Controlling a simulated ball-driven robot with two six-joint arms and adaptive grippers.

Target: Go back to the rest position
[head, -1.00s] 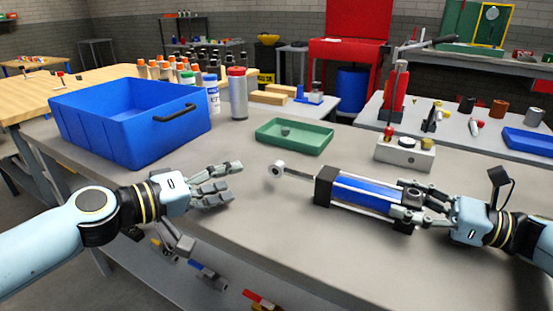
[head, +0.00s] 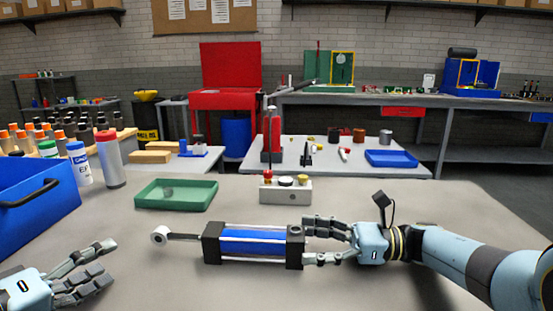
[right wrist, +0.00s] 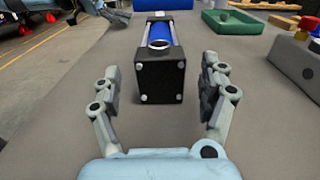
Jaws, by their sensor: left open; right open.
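My right gripper (head: 325,242) is open at the right end of a blue and black hydraulic cylinder (head: 252,242), which lies on the grey table with its rod eye (head: 159,236) to the left. In the right wrist view the fingers (right wrist: 162,85) are spread on either side of the cylinder's black end block (right wrist: 160,78), with gaps between them and the block. My left gripper (head: 105,265) is open and empty at the lower left, over the table, apart from the cylinder.
A green tray (head: 177,207) with a small dark part lies behind the cylinder. A control box with buttons (head: 286,194) stands behind it to the right. A blue bin (head: 38,215) and several bottles are at left. The table's right side (head: 450,220) is clear.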

